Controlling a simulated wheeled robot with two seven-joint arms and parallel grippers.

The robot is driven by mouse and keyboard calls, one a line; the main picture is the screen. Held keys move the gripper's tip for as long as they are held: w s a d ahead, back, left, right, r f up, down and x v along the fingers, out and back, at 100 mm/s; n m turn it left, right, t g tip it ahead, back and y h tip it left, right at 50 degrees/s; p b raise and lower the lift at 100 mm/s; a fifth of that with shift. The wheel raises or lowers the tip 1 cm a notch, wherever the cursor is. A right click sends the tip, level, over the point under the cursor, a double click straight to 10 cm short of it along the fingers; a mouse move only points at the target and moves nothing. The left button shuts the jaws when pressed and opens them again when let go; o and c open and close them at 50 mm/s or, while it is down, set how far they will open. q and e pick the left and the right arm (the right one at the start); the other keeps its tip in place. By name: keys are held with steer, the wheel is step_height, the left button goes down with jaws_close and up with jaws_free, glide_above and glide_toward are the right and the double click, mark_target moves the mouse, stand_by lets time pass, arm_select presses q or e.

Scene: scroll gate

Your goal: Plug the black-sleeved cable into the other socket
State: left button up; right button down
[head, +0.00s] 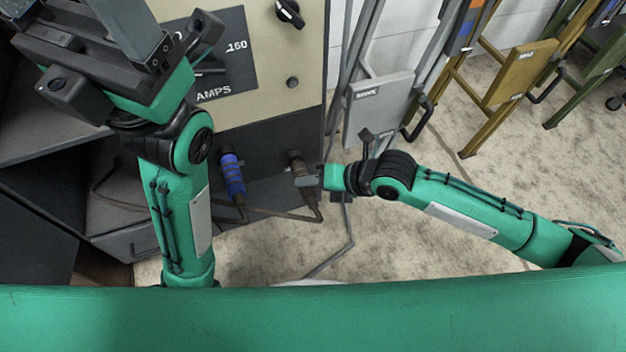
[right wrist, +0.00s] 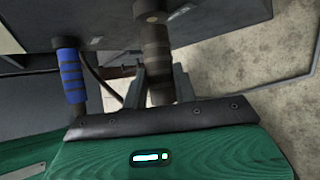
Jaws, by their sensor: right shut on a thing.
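The black-sleeved plug (head: 296,162) is at the right of the dark lower panel of the machine. The blue-sleeved plug (head: 232,175) is at the panel to the left, also in the wrist view (right wrist: 71,75). My left gripper (head: 135,28) is raised at the top left, its fingertips not clearly visible.
The beige machine front (head: 285,75) carries a dial plate (head: 228,55) and a black knob (head: 290,12). A brown cable (head: 275,214) runs below the plugs. A grey folding stand (head: 378,105) and a yellow one (head: 515,72) are at the right. The floor between is partly clear.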

steer(key=shift+w+r, duration=0.1)
steer(key=shift+w, duration=0.05)
steer(key=shift+w, duration=0.1)
steer(key=shift+p, duration=0.5)
steer(key=shift+w+a, duration=0.1)
steer(key=shift+w, duration=0.05)
stand_by(0.8)
steer(key=shift+p, duration=0.95)
stand_by(0.5)
stand_by(0.8)
steer(key=c, duration=0.9)
jaws_free()
steer(key=shift+c, duration=0.2)
